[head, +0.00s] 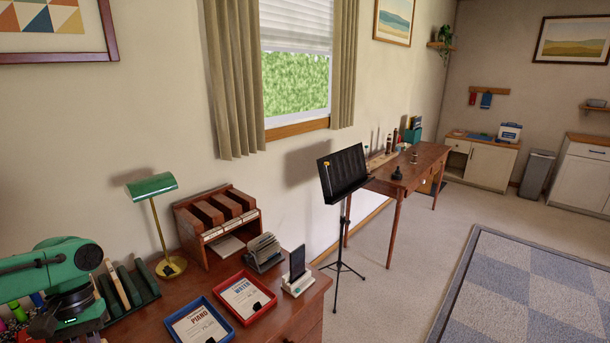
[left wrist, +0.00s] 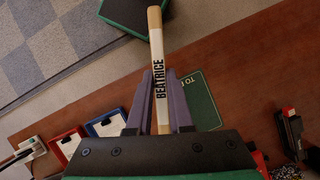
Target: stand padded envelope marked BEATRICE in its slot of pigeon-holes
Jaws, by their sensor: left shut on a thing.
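The padded envelope marked BEATRICE (left wrist: 157,60) is seen edge-on in the left wrist view, a narrow pale strip with tan ends and black lettering. My left gripper (left wrist: 158,82) is shut on it, one finger on each side. In the head view my left arm comes in at the lower left over the desk, and the envelope cannot be made out there. The wooden pigeon-holes (head: 187,222) stand at the back of the desk by the wall, with several upright dividers and a label strip along the front. The slot names are too small to read. My right gripper is not in view.
A green-shaded lamp (head: 151,187) stands just left of the pigeon-holes. A rack of green folders (head: 143,277) is beside my arm. A blue tray (head: 187,308), a red tray (head: 264,314), a grey card file (head: 264,253) and a phone stand (head: 297,283) occupy the desk's front right.

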